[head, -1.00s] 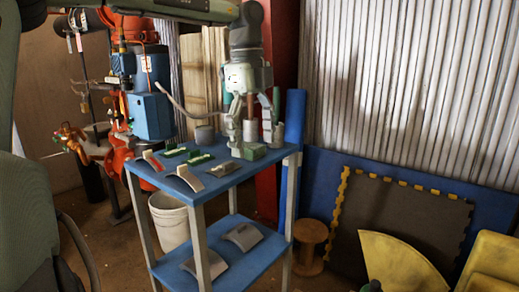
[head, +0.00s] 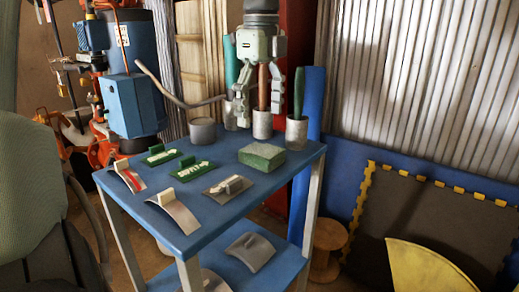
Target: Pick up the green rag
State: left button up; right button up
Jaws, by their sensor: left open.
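The green rag (head: 262,157) is a folded, block-like pad with a paler edge. It lies flat at the right part of the blue table's top. My left gripper (head: 260,108) hangs fingers down in the upper middle, above and behind the rag in the picture. Its fingers are apart and hold nothing that I can see. They overlap the cups at the back of the table, so their exact distance from these is hard to tell. My right gripper is not in view.
A wooden spool (head: 328,247) stands on the floor to the right.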

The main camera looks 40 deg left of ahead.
aim_at(264, 151)
pick_arm(q)
notch_tip(264, 151, down, 3)
jog(key=shift+r, duration=0.2)
jog(key=f, duration=0.4)
jog(key=shift+w+d+f, duration=0.1)
jog(key=shift+w+d, duration=0.05)
jog(key=shift+d, duration=0.1)
jog(key=shift+f, duration=0.45)
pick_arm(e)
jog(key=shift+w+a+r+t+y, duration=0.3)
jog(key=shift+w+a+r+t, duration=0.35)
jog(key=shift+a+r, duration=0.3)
pick_arm(q)
jog(key=shift+c, duration=0.3)
jog(key=c, duration=1.2)
jog(key=shift+r, duration=0.1)
